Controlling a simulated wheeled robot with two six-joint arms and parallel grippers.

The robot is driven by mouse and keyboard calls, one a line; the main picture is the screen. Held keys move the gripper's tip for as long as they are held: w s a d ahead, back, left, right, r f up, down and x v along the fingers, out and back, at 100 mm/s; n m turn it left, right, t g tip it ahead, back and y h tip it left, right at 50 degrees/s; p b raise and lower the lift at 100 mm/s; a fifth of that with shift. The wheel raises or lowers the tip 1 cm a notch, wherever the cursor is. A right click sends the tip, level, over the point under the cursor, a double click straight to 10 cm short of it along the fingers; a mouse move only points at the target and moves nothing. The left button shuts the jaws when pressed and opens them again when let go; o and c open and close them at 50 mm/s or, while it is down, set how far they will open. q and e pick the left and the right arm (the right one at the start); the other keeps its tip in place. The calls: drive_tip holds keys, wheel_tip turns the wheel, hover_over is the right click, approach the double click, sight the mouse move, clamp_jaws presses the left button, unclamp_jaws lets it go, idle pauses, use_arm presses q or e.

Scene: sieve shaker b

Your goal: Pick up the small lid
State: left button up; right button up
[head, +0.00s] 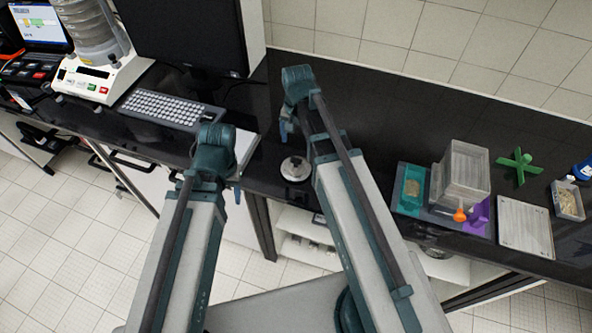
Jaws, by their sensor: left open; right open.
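A small round silvery lid (295,169) with a knob on top lies near the front edge of the black counter, between my two arms. My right gripper (286,128) hangs beyond the lid, a little up and left of it in the head view, and is open with nothing seen in it. My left gripper (236,192) is left of the lid at the counter's front edge, apart from it, and is open. Its fingers are partly hidden by its own wrist.
The black counter (365,110) is clear behind my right arm. A keyboard (160,107), a monitor (160,30) and a sieve shaker (92,77) stand at left. At right are a clear box (463,168), a green cross-shaped piece (518,165) and a pale plate (525,228).

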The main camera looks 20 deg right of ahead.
sight(296, 159)
drive_tip(key=shift+w+a+f+b, duration=0.1)
drive_tip(key=shift+a+f+b, duration=0.05)
drive_tip(key=shift+f+b, duration=5.45)
drive_tip(key=shift+f+p, duration=0.2)
drive_tip(key=shift+p, duration=0.15)
clamp_jaws()
